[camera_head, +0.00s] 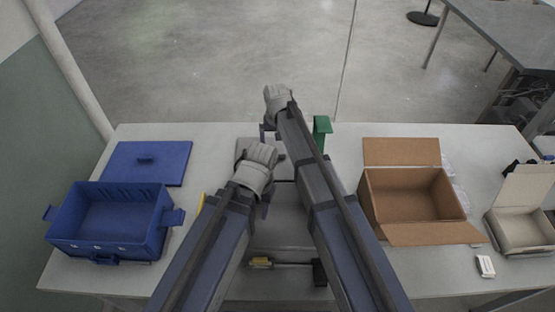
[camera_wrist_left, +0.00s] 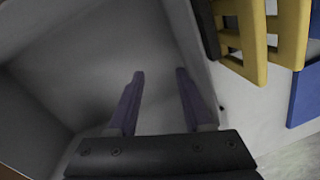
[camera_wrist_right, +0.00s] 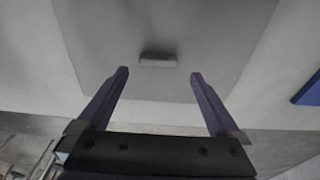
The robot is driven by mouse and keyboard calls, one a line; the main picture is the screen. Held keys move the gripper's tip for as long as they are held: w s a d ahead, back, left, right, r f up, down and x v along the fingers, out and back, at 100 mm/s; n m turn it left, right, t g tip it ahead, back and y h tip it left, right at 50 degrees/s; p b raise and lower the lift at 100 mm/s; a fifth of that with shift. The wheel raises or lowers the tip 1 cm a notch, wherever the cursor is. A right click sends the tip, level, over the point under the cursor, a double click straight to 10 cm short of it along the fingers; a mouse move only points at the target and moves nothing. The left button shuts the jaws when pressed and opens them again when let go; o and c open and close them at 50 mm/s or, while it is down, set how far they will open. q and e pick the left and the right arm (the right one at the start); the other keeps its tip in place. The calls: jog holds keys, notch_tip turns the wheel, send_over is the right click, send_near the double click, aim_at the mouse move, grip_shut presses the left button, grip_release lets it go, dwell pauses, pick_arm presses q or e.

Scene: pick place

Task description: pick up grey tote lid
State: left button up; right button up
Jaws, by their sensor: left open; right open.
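The grey tote lid (camera_wrist_right: 180,30) lies flat on the table in the right wrist view, with a small raised handle at its middle. In the head view a part of the lid (camera_head: 248,144) shows at the back, between my arms. My right gripper (camera_wrist_right: 160,73) is open and empty above the lid, its fingertips on either side of the handle but short of it in the picture. My left gripper (camera_wrist_left: 160,73) is open and empty over the grey tote (camera_wrist_left: 85,45), whose inside fills much of the left wrist view.
A blue tote (camera_head: 110,248) and its blue lid (camera_head: 165,166) are at the left. An open cardboard box (camera_head: 415,195) and a smaller pale box (camera_head: 520,228) are at the right. A green object (camera_head: 322,127) stands near the back edge. A yellow item (camera_wrist_left: 255,35) lies beside the grey tote.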

aim_at(278, 153)
pick_arm(q)
jog(key=shift+f+b, duration=2.5)
jog(key=shift+f, duration=0.1)
pick_arm(e)
jog(key=shift+w+d+f, duration=0.1)
jog(key=shift+w+f, duration=0.05)
jog(key=shift+f, duration=1.2)
jog(key=shift+w+f, duration=0.1)
jog(key=shift+f, duration=1.2)
pick_arm(q)
jog(key=shift+r, duration=0.1)
pick_arm(e)
jog(key=shift+r, duration=0.1)
jog(key=c, duration=1.5)
pick_arm(q)
jog(key=shift+r, duration=0.1)
pick_arm(e)
jog(key=shift+r, duration=0.1)
pick_arm(q)
notch_tip(278, 153, up, 10)
jog(key=p, duration=1)
pick_arm(e)
notch_tip(278, 153, up, 10)
jog(key=shift+f, duration=0.1)
pick_arm(q)
jog(key=shift+d, duration=0.1)
pick_arm(e)
jog(key=shift+d, duration=0.1)
